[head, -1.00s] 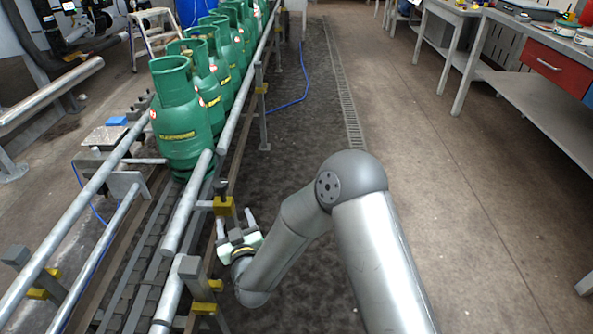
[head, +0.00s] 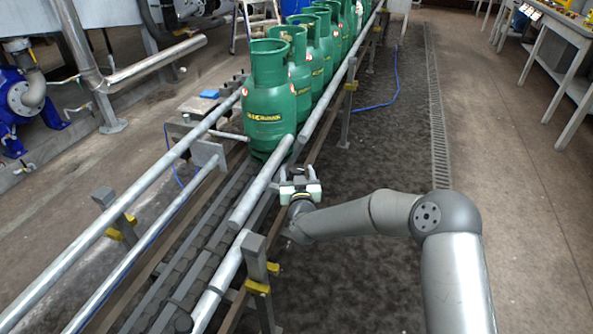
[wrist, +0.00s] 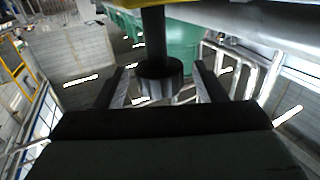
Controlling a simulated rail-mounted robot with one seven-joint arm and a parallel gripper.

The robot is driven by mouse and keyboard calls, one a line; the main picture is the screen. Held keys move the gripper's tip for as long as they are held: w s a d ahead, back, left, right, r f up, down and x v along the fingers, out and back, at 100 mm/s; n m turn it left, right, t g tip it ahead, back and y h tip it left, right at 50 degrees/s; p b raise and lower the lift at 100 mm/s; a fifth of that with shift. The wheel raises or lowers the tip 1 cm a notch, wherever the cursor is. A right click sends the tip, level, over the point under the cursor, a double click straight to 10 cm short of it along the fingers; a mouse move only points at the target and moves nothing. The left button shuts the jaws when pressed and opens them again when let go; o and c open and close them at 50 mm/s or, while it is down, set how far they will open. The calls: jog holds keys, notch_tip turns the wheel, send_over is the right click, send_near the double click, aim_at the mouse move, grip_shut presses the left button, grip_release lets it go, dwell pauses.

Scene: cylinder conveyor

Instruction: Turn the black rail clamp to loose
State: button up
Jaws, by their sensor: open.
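In the wrist view the black rail clamp (wrist: 160,74) is a dark, ridged round knob on a black upright stem. It sits between the two fingers of my gripper (wrist: 161,82), which are apart, with one on each side. Gaps show between knob and fingers, so I cannot see contact. In the head view my gripper (head: 297,174) is beside the right-hand guide rail (head: 262,182), near the gap between two rail sections. The clamp cannot be clearly made out there, as the gripper covers that spot.
Green gas cylinders (head: 270,104) stand in a row on the conveyor, the nearest just beyond my gripper. A rail post with a yellow block (head: 257,286) stands nearer the camera. The floor (head: 365,270) right of the conveyor is clear. Workbenches (head: 560,60) stand far right.

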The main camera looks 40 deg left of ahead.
jog(key=shift+x, duration=1.4)
jog(key=c, duration=1)
jog(key=shift+s+m+t+h, duration=0.1)
jog(key=shift+m+t+h, duration=0.3)
jog(key=shift+h, duration=0.1)
jog(key=shift+w+d+m+t+h, duration=0.2)
jog(key=shift+m+t+h, duration=0.3)
jog(key=shift+m+h, duration=0.15)
jog(key=o, duration=1)
jog(key=shift+s, duration=0.1)
jog(key=p+v, duration=0.2)
jog(key=v, duration=1.5)
jog(key=shift+p, duration=0.3)
